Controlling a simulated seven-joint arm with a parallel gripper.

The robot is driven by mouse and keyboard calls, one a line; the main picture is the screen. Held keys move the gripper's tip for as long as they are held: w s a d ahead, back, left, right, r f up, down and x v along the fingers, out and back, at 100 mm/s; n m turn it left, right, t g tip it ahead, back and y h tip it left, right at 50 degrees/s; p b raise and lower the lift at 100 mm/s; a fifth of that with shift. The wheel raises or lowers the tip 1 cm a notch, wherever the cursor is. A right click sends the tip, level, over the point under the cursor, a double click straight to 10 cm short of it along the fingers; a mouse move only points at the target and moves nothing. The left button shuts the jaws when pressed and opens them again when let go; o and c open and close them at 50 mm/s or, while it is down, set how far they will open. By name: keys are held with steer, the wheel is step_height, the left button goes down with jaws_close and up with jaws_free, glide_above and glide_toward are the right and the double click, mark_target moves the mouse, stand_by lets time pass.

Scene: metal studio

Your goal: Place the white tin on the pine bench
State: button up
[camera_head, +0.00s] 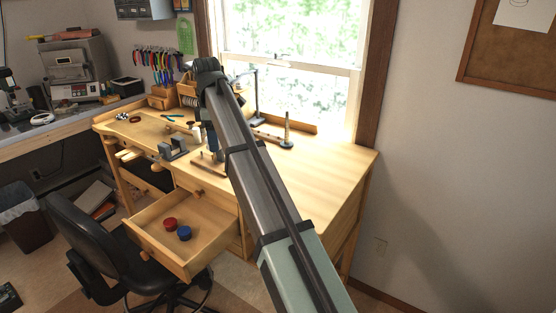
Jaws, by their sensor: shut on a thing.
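The pine bench (325,171) stands under the window, with a wide bare top on its right side. My arm reaches up from the bottom right across the bench, and its far joint is over the back of the bench. My gripper is hidden behind my arm, so its jaws and anything in them cannot be seen. I cannot make out the white tin in this view. A red tin (170,224) and a blue tin (184,233) sit in the open drawer.
The open drawer (205,257) juts out at the front left. A black chair (90,235) stands beside it. Grey metal blocks (173,150), a stand with a dark base (286,142) and small tools are on the bench top. A plier rack (158,65) is behind.

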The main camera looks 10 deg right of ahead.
steer(key=w+d+m, duration=0.3)
steer(key=w+d, duration=0.2)
steer(key=d, duration=0.7)
steer(key=m, duration=0.3)
glide_above(294, 167)
steer(key=shift+a, duration=0.2)
steer(key=f, duration=0.4)
steer(key=shift+d+f, duration=0.15)
steer(key=shift+d, duration=0.05)
steer(key=shift+f, duration=5.4)
steer(key=o, duration=1.1)
steer(key=shift+f, duration=0.1)
step_height(294, 167, up, 12)
steer(key=shift+r, duration=0.1)
